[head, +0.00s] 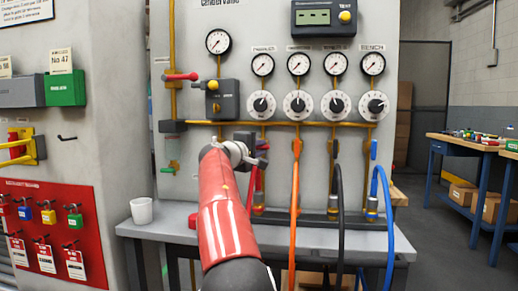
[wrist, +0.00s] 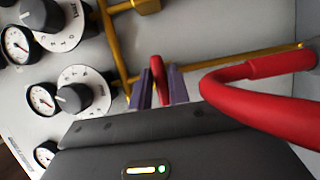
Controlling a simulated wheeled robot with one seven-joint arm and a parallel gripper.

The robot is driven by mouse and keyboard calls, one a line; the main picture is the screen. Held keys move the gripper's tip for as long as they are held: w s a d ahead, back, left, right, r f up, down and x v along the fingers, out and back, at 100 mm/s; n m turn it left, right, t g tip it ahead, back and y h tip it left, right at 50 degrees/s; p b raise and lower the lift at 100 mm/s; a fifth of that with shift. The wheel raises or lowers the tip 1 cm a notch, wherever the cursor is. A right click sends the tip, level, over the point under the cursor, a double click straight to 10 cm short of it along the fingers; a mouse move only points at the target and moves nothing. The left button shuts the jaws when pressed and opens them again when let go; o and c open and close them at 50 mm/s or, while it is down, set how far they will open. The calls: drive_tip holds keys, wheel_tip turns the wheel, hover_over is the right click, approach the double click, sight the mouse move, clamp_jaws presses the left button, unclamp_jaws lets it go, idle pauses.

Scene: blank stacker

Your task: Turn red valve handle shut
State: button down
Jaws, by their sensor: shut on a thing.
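The red valve handle (wrist: 158,72) shows in the wrist view as a short red lever at the yellow pipe. It stands between the two purple fingers of my gripper (wrist: 158,88), which are shut on it. In the head view my gripper (head: 257,151) is at the leftmost outlet below the row of dials, and it hides the handle there. Whether the handle lies along or across its pipe I cannot tell.
A red hose (wrist: 250,72) curves close to the right of my gripper. Orange (head: 295,190), black (head: 339,185) and blue hoses (head: 390,220) hang to the right. Another red lever (head: 180,77) sits upper left. A white cup (head: 142,211) stands on the grey bench (head: 170,228).

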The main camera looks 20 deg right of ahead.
drive_tip(key=shift+f, duration=0.1)
drive_tip(key=c, duration=1.4)
unclamp_jaws()
drive_tip(key=shift+c, duration=0.2)
drive_tip(key=b+v, duration=0.3)
drive_tip(key=v, duration=0.4)
drive_tip(key=shift+s+a, duration=0.2)
drive_tip(key=shift+a, duration=0.15)
